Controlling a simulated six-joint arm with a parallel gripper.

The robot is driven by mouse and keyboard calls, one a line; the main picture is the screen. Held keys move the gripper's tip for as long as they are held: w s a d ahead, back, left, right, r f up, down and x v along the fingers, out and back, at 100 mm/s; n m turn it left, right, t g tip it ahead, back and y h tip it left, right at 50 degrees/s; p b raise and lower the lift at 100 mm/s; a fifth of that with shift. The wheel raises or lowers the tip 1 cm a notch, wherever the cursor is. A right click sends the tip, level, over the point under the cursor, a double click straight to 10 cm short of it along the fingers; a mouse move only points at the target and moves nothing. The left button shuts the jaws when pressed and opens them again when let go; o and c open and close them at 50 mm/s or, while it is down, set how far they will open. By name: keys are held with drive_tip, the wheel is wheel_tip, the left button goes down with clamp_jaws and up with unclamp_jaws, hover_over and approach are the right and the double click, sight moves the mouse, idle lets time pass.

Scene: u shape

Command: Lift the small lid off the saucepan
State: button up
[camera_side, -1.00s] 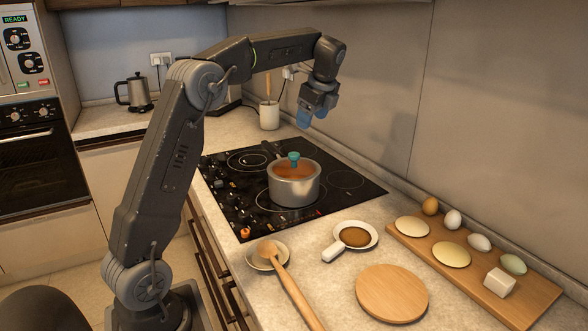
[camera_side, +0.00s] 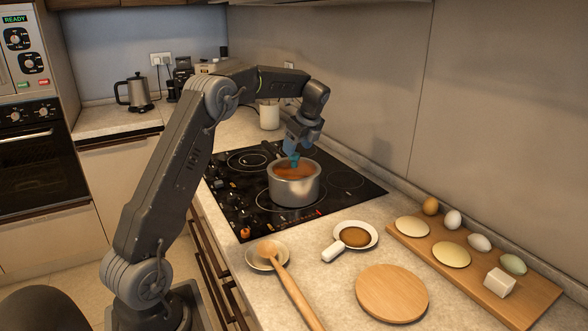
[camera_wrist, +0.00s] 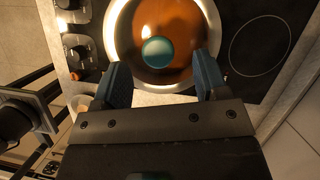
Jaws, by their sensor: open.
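The steel saucepan (camera_side: 294,191) stands on the black cooktop. Its small lid (camera_side: 301,171) looks brownish orange and rests on the pan, with a round teal knob (camera_wrist: 156,52) at its centre. My gripper (camera_side: 292,155) points down just above the lid, and its fingers partly hide the knob in the side view. In the wrist view my gripper (camera_wrist: 160,78) is open, with one blue finger on each side below the knob. The knob lies ahead of the fingertips, roughly midway between them, and nothing is held.
A wooden spoon (camera_side: 293,288) rests on a small dish in front of the cooktop (camera_side: 343,181). A saucer (camera_side: 369,232), a round board (camera_side: 392,293) and a long board with eggs (camera_side: 535,283) stand to the right. The wall rises close behind the cooktop.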

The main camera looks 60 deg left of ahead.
sight(295, 154)
drive_tip(key=x, duration=0.4)
drive_tip(key=shift+s+f, duration=0.15)
drive_tip(key=shift+c, duration=0.3)
drive_tip(key=c, duration=1.1)
